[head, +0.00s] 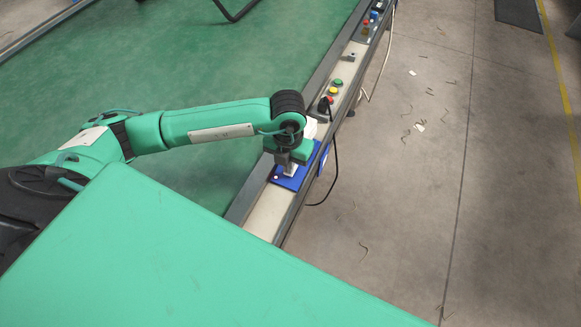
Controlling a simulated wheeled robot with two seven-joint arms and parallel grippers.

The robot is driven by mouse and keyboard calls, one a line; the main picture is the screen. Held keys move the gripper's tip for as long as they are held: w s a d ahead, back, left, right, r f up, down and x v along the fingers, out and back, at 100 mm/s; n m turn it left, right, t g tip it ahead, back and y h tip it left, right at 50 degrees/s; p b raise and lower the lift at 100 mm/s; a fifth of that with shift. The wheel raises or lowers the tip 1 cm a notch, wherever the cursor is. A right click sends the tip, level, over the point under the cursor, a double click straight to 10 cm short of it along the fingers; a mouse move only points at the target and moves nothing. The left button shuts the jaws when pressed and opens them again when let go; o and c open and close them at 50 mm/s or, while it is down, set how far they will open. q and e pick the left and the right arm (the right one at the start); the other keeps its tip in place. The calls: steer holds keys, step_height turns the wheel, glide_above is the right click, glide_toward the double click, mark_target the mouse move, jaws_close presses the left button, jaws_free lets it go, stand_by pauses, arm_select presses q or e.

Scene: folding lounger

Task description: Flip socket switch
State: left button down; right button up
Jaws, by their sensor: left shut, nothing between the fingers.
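The socket (288,181) is a blue plate on the pale rail, with a small light-coloured spot near its left edge. My left gripper (284,172) is over the blue plate, shut with nothing in it, its fingers pointing down. The gripper and wrist hide much of the plate, and I cannot make out the switch or tell whether the fingertips touch it. My right gripper is not in view.
The rail (263,215) runs from lower left to upper right. Concrete floor (420,200) lies to the right, with scattered debris. A green surface (200,60) lies to the left.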

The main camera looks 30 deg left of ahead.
arm_select(q)
steer(key=shift+s+a+f+b, duration=0.1)
steer(key=shift+a+f+b, duration=0.05)
steer(key=shift+f+b, duration=0.35)
steer(key=shift+s+a+f+b, duration=0.2)
steer(key=shift+f+b, duration=0.25)
steer(key=shift+f, duration=0.15)
steer(key=shift+w+d+r+p, duration=0.15)
steer(key=shift+r+p, duration=0.35)
steer(key=shift+r, duration=0.2)
steer(key=shift+w+d+r+p, duration=0.1)
steer(key=shift+r+p, duration=0.35)
steer(key=shift+r, duration=0.3)
steer(key=shift+w+d+r+p, duration=0.15)
steer(key=shift+r+p, duration=0.35)
steer(key=shift+r, duration=0.2)
steer(key=shift+r+p, duration=1)
steer(key=shift+r, duration=0.55)
